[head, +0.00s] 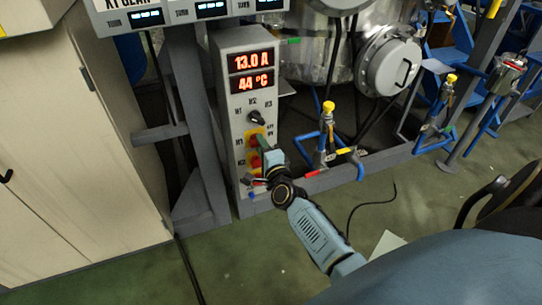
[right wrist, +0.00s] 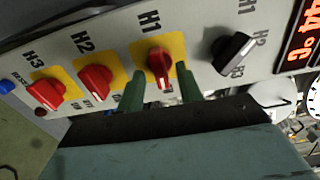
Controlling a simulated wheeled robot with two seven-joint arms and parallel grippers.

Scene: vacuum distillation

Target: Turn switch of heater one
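The heater control panel (head: 237,120) stands upright in the head view. In the right wrist view, the red H1 switch (right wrist: 160,66) sits on a yellow plate, with the red H2 switch (right wrist: 96,80) and red H3 switch (right wrist: 46,93) in a row to its left. My right gripper (right wrist: 160,80) has its two green fingers apart, one on each side of the H1 switch. Gaps show between the fingers and the knob. In the head view, my right gripper (head: 264,147) is at the panel's front and partly hides the switches. My left gripper is not in view.
A black selector knob (right wrist: 233,52) is right of H1 in the right wrist view. The panel's red displays (head: 252,72) read 13.0 A and 44 °C. A grey frame post (head: 194,120) stands left of the panel. Blue pipes with yellow-topped valves (head: 328,108) stand to the right.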

